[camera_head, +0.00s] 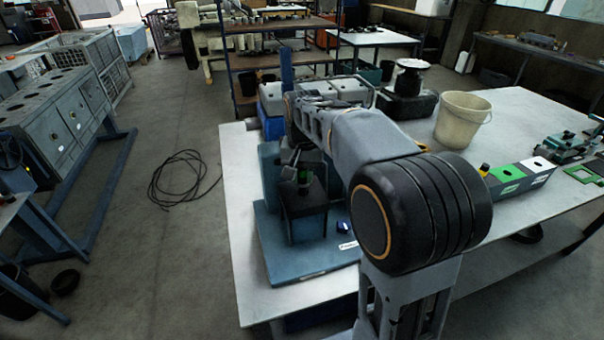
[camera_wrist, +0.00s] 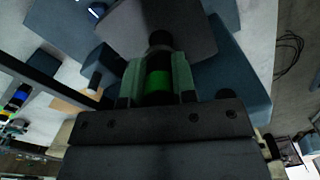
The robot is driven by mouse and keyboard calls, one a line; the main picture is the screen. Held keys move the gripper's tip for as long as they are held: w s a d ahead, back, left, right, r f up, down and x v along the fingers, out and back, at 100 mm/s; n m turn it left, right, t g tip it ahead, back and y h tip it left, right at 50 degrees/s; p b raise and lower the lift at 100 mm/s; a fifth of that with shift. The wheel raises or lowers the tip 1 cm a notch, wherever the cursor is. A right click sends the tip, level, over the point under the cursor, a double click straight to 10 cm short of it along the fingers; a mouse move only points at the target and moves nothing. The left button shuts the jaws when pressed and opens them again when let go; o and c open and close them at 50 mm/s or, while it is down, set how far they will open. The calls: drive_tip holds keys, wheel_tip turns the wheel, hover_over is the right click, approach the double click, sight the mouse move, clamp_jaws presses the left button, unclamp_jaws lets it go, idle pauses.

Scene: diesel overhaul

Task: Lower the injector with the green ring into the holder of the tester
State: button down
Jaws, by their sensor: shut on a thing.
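The injector with the green ring (camera_wrist: 158,82) is between the two pale green finger pads of my gripper (camera_wrist: 157,75) in the wrist view, and the gripper is shut on it. Its dark end points away from the wrist, toward the holder block (camera_wrist: 185,22). In the head view the green ring (camera_head: 304,177) shows small, just above the dark top of the tester's holder block (camera_head: 304,222). The tester (camera_head: 270,250) is blue, with a wide base plate on the bench. My arm covers part of this area. I cannot tell whether the injector's lower end is inside the holder.
A pale bucket (camera_head: 462,120) and a black device (camera_head: 408,95) stand farther back on the bench (camera_head: 245,280). A long green-and-white block (camera_head: 515,178) lies to the right. Grey bins (camera_head: 350,90) are behind the tester. A coiled cable (camera_head: 180,180) lies on the floor at left.

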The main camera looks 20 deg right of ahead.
drive_tip(key=shift+f, duration=0.2)
drive_tip(key=shift+f+b, duration=0.95)
drive_tip(key=shift+f, duration=0.2)
idle(0.4)
drive_tip(key=shift+c, duration=2.3)
unclamp_jaws()
drive_tip(key=shift+r+p, duration=3.25)
drive_tip(key=shift+r, duration=0.3)
